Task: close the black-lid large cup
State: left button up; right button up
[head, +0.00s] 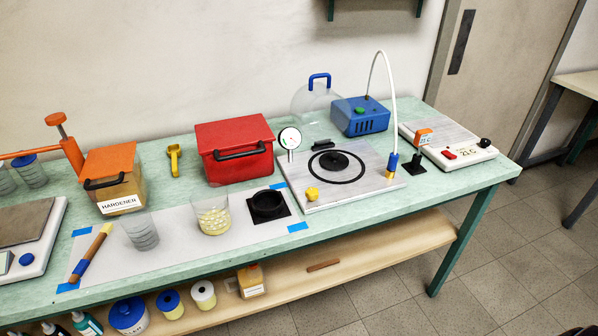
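A clear cup (211,219) with pale yellow contents stands open on the white sheet at the middle of the bench. To its right a round black lid-like piece (268,204) with a raised rim lies on a black square. A second clear cup (141,235), with marking lines and no lid, stands further left on the sheet. I cannot tell for certain which cup the black piece belongs to. Neither of my grippers is in view.
A red box (234,150) and a hardener box (115,178) stand behind the cups. A brush (90,254) lies at the sheet's left end. A plate with a black ring (337,192) is to the right. The sheet's front strip (185,254) is clear.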

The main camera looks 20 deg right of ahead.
aim_at(209, 203)
jog(key=l+u, duration=0.2)
jog(key=l, duration=0.35)
jog(key=l+u, duration=0.25)
jog(key=l, duration=0.3)
jog(key=l+u, duration=0.2)
jog(key=l, duration=0.4)
jog(key=k+l+u, duration=0.2)
jog(key=l, duration=0.3)
jog(key=l+u, duration=0.2)
jog(key=l, duration=0.35)
jog(key=k, duration=0.05)
